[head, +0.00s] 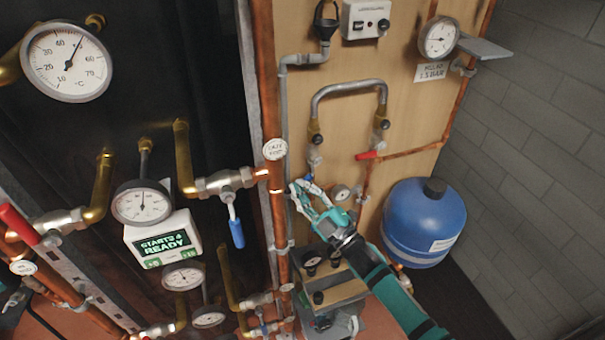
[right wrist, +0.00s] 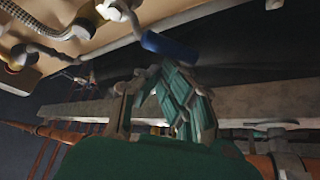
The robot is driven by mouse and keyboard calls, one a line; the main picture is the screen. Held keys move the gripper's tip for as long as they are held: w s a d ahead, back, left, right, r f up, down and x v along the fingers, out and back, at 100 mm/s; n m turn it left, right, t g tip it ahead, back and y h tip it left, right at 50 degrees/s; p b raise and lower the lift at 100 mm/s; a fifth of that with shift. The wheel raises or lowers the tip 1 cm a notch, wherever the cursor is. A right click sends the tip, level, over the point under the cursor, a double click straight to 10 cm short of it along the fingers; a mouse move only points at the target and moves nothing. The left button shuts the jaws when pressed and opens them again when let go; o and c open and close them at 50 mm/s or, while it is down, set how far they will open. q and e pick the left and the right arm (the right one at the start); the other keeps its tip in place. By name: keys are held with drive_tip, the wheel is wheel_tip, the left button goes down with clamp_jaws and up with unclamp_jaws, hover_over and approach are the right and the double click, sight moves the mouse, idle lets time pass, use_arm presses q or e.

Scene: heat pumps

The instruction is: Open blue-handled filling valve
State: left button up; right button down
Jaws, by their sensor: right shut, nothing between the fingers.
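In the head view, a small blue handle (head: 308,181) shows at the fingertips of my right gripper (head: 300,196), below a valve (head: 314,158) under the left end of the braided hose. The gripper partly covers it. In the right wrist view, the blue handle (right wrist: 170,47) sticks out from a metal valve just beyond the fingers of my right gripper (right wrist: 160,88). The fingers are together and hold nothing. Whether they touch the handle I cannot tell. My left gripper is not in view.
The braided hose (head: 348,84) arches over the wooden panel. A red handle (head: 368,156) sits right of the gripper. Another blue handle (head: 237,233) hangs from a valve at the left. A copper pipe (head: 268,120) runs close beside. A blue tank (head: 423,222) stands at the right.

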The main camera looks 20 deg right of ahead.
drive_tip(key=shift+w+d+f+n+g+p, duration=0.1)
drive_tip(key=shift+d+f+n+g+p, duration=0.65)
drive_tip(key=shift+n, duration=0.85)
drive_tip(key=shift+d+f+n+g+p, duration=0.4)
drive_tip(key=shift+n+g, duration=0.5)
drive_tip(key=shift+n, duration=0.7)
drive_tip(key=shift+w+d+f+n+g+p, duration=0.1)
drive_tip(key=shift+d+f+n+g+p, duration=0.55)
drive_tip(key=shift+n, duration=0.95)
drive_tip(key=shift+d+r, duration=0.15)
